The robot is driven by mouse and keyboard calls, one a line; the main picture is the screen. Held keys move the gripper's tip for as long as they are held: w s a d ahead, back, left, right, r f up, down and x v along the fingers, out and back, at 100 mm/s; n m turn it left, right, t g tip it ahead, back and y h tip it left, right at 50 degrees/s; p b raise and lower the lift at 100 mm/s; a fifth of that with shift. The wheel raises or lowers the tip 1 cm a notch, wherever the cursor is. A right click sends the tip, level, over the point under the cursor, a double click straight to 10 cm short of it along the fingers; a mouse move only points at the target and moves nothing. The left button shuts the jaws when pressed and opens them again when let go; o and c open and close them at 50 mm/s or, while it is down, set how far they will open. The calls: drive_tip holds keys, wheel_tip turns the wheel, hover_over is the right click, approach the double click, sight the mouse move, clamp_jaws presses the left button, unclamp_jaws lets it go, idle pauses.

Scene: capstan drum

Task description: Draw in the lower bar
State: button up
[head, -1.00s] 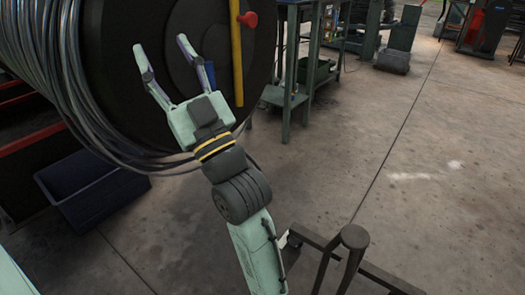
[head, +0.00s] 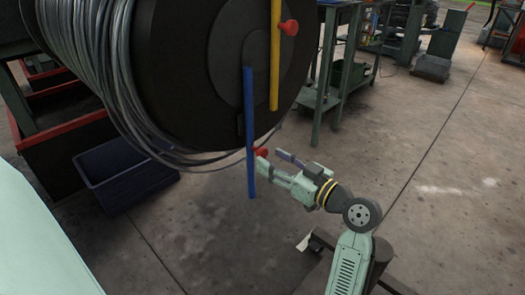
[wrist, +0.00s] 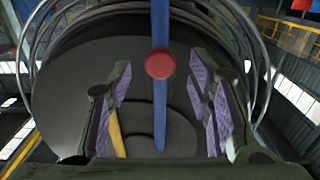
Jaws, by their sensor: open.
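The lower bar is a long blue bar (head: 250,140), standing upright against the drum's flat face in the head view. A red knob (head: 261,152) sticks out from it. A yellow bar (head: 275,60) with its own red knob (head: 289,27) is higher and to the right. My gripper (head: 272,163) is open and empty, its fingers pointing left at the blue bar's knob. In the wrist view the red knob (wrist: 160,65) sits centred between the spread fingers, ahead of them, with the blue bar (wrist: 160,125) behind it. I cannot tell whether the fingers reach around the knob.
The black drum (head: 180,70) carries grey cable (head: 95,60) on its left side. A dark blue crate (head: 125,180) lies on the floor below it. A green bench (head: 335,60) stands behind. The concrete floor to the right is largely clear.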

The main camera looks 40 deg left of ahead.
sight(264, 156)
drive_tip(key=shift+w+a+p, duration=0.15)
drive_tip(key=shift+a+p, duration=0.2)
drive_tip(key=shift+a, duration=1.9)
clamp_jaws()
